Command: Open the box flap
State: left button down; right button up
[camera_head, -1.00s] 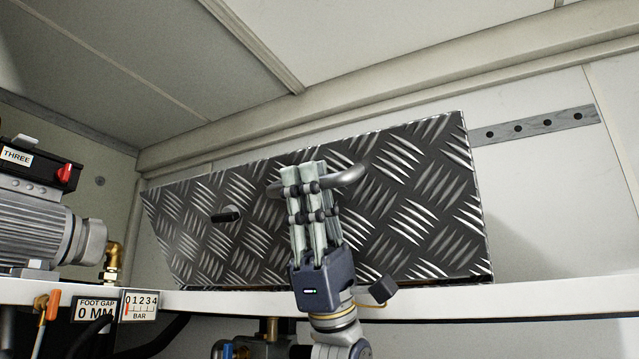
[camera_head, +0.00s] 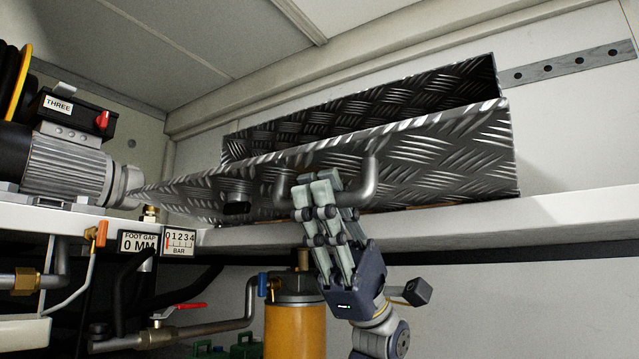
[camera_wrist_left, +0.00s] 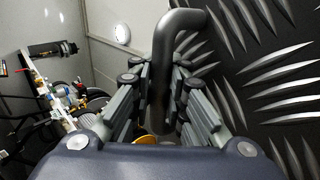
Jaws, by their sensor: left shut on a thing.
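The box (camera_head: 360,103) is dark diamond-plate metal and stands on a white shelf. Its front flap (camera_head: 440,155) is tilted outward at the top, with a gap between it and the box's back wall. My left gripper (camera_head: 318,190) is shut on the handle. In the left wrist view the handle (camera_wrist_left: 165,75) runs between the fingers, with the flap (camera_wrist_left: 265,70) on the right. My right gripper is not in view.
A motor (camera_head: 65,165) with a box labelled THREE (camera_head: 75,112) stands left on the white shelf (camera_head: 560,205). Small gauge signs (camera_head: 163,242) hang at the shelf edge. Below are pipes, a red-handled valve (camera_head: 180,308) and an orange cylinder (camera_head: 295,325).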

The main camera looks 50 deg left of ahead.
pick_arm(q)
jog(key=shift+w+f, duration=0.15)
jog(key=shift+f, duration=0.35)
jog(key=c, duration=1.9)
grip_release()
jog(key=shift+w+a+f, duration=0.1)
jog(key=shift+w, duration=0.1)
jog(key=v, duration=0.5)
jog(key=d+v, duration=0.1)
jog(key=v, duration=0.1)
jog(key=shift+w+f, duration=0.2)
jog(key=shift+f, duration=0.05)
